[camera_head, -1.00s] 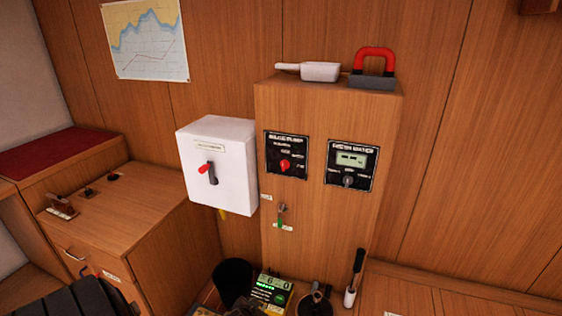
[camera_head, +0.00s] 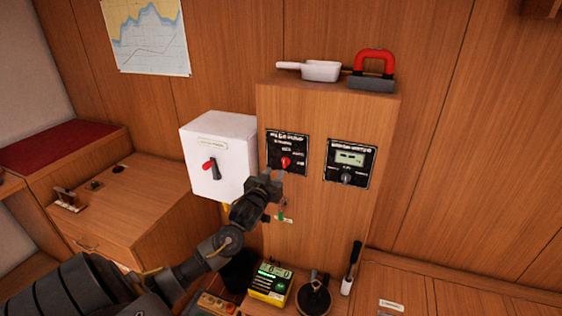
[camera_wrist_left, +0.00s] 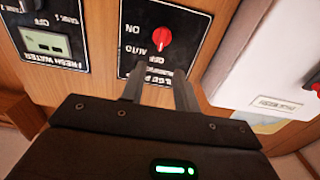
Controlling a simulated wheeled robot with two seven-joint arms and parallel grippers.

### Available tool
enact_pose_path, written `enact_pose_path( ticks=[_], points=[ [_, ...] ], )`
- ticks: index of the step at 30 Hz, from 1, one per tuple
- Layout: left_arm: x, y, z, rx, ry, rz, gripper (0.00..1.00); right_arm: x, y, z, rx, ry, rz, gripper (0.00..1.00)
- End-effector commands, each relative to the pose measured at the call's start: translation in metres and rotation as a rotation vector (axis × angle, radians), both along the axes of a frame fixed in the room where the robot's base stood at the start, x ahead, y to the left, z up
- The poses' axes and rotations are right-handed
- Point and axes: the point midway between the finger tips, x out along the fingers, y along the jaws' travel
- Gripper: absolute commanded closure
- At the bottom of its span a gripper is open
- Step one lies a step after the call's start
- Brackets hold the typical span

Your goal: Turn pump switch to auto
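The pump switch is a red knob (camera_head: 286,162) on a black panel (camera_head: 273,144) on the front of the wooden cabinet. In the left wrist view, which is upside down, the red knob (camera_wrist_left: 161,37) sits among the labels ON, AUTO and OFF. My left gripper (camera_head: 277,178) is just below the knob in the head view. In the wrist view its two fingers (camera_wrist_left: 158,78) are apart with nothing between them, over the panel's near edge and short of the knob. My right gripper is not in view.
A white box (camera_head: 219,155) with a red-handled switch stands left of the panel. A fresh water panel (camera_head: 350,163) is to the right. A small green-tagged valve or key (camera_head: 281,215) hangs below my gripper. A lit green-and-yellow device (camera_head: 270,284) stands below.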

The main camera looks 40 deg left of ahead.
Motion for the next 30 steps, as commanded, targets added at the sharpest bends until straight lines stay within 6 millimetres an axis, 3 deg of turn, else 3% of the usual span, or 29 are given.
enact_pose_path(
  ticks=[6, 13, 26, 30],
  points=[
    [0.041, 0.015, 0.003, 0.000, -0.001, 0.002, 0.69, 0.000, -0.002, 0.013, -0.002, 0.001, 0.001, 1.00],
    [0.069, 0.023, 0.001, 0.001, 0.000, 0.000, 0.69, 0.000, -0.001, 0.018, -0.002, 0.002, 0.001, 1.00],
    [0.077, 0.026, 0.000, 0.000, 0.001, 0.000, 0.69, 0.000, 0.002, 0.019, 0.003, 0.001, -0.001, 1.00],
    [0.077, 0.026, 0.000, 0.000, 0.001, 0.000, 0.87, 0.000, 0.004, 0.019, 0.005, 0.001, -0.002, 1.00]
  ],
)
